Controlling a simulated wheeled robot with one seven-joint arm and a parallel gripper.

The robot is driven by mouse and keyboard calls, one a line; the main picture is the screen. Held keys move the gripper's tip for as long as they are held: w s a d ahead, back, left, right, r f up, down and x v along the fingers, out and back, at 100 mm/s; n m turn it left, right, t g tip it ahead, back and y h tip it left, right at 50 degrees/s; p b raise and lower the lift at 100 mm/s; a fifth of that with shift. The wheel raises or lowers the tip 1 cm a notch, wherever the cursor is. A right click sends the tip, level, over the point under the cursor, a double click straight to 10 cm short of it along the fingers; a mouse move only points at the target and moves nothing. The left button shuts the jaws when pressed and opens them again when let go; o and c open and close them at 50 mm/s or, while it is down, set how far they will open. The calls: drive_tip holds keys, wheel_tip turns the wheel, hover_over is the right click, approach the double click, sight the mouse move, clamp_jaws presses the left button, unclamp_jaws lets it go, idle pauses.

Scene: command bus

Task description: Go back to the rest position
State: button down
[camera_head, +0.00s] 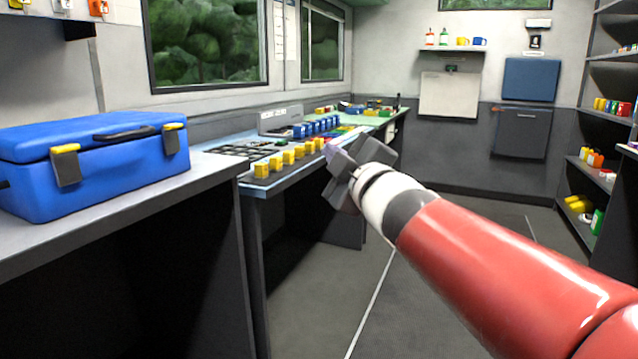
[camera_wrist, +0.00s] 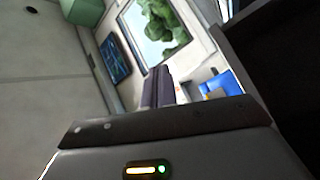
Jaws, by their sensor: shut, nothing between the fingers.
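My gripper (camera_head: 343,170) is at the end of my red and white arm, in the middle of the head view. It is shut and holds nothing. It is in the air in front of the long bench, and its tip overlaps the bench's near right edge in the picture. I cannot tell the exact gap to the bench. The wrist view shows the dark gripper body along the bottom, with no object at it.
A blue case (camera_head: 95,165) sits on the grey counter (camera_head: 215,170) at left. The bench (camera_head: 262,190) carries several yellow and blue blocks. Shelves (camera_head: 598,112) stand at right. The floor (camera_head: 440,300) is clear. A window (camera_wrist: 158,28) shows in the wrist view.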

drive_tip(key=s+d+f+m+g+h, duration=0.2)
drive_tip(key=s+d+f+m+h, duration=0.3)
drive_tip(key=d+f+m+h, duration=0.4)
drive_tip(key=s+d+f+m+g, duration=0.2)
drive_tip(key=s+f+m+g, duration=0.2)
drive_tip(key=s+f, duration=0.5)
drive_tip(key=s+d+f+m+g+p, duration=0.1)
drive_tip(key=s+d+f+m+g, duration=0.2)
drive_tip(key=s+f+g, duration=0.3)
drive_tip(key=s+f+m, duration=0.1)
drive_tip(key=s+f, duration=0.3)
drive_tip(key=s, duration=0.2)
drive_tip(key=shift+d+f, duration=0.15)
drive_tip(key=shift+d, duration=0.15)
